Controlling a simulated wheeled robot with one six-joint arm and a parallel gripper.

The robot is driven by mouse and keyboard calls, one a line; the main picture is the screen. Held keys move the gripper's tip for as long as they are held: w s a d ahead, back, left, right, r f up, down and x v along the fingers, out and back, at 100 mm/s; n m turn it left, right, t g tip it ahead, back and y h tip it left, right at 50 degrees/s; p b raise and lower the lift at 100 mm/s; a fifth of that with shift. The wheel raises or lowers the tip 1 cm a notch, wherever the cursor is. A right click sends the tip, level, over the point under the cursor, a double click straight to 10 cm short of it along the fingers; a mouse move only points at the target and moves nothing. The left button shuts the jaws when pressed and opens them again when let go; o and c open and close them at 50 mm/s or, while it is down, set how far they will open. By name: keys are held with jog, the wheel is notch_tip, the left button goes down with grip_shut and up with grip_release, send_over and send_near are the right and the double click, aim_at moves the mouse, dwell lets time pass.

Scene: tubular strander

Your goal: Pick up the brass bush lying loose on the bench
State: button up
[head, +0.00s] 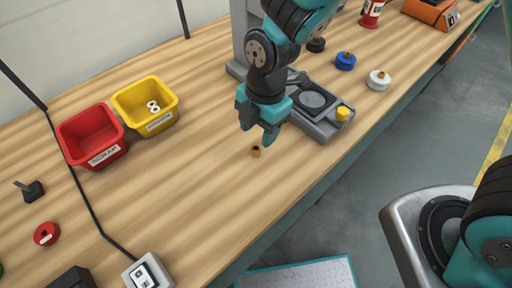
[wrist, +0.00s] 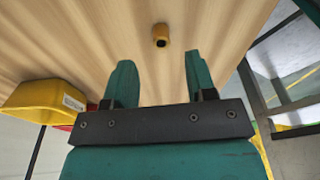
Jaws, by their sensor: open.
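The brass bush (head: 256,151) is a small golden-brown ring with a dark hole, lying on the wooden bench (head: 190,215). In the wrist view the bush (wrist: 160,35) lies beyond the fingertips, roughly in line with the gap between them. My gripper (head: 258,131) is above the bench close to the bush, with teal fingers pointing down. In the wrist view my gripper (wrist: 158,60) has its two fingers wide apart with nothing between them.
A grey machine (head: 318,108) with a yellow knob stands just right of my gripper. A red bin (head: 115,152) and a yellow bin (head: 170,120) stand to the left; the yellow bin holds a white item. A black cable (head: 85,200) runs along the bench. Bare wood surrounds the bush.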

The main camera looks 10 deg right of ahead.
aim_at(256, 147)
jog(key=f, duration=0.3)
jog(key=f+p, duration=0.1)
jog(key=f, duration=0.1)
jog(key=shift+s+a+f, duration=0.3)
jog(key=shift+s, duration=0.05)
jog(key=shift+c, duration=0.2)
grip_shut()
